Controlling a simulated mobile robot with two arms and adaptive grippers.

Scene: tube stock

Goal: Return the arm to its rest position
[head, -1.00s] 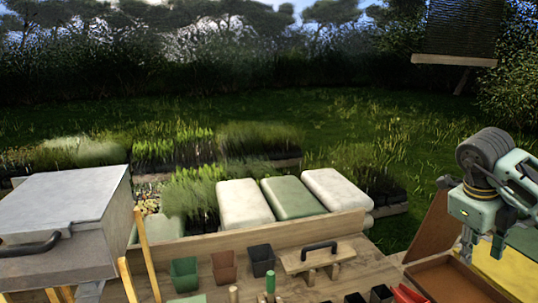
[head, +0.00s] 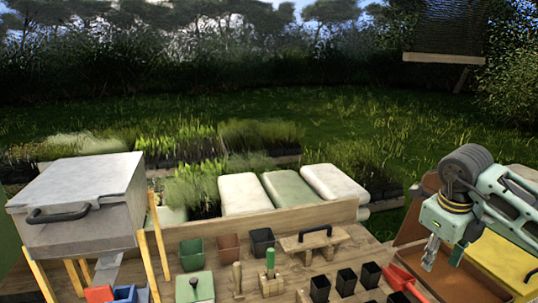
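My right arm comes in from the right edge, with a pale green wrist. My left gripper is not in view.
A grey lidded box (head: 85,205) stands at left. Small pots (head: 262,241), a green-handled tool (head: 270,262), a wooden float (head: 314,240) and a red scoop (head: 403,281) crowd the bench. Bags (head: 335,184) lie behind the back board. A yellow-lined tray (head: 500,258) is at right.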

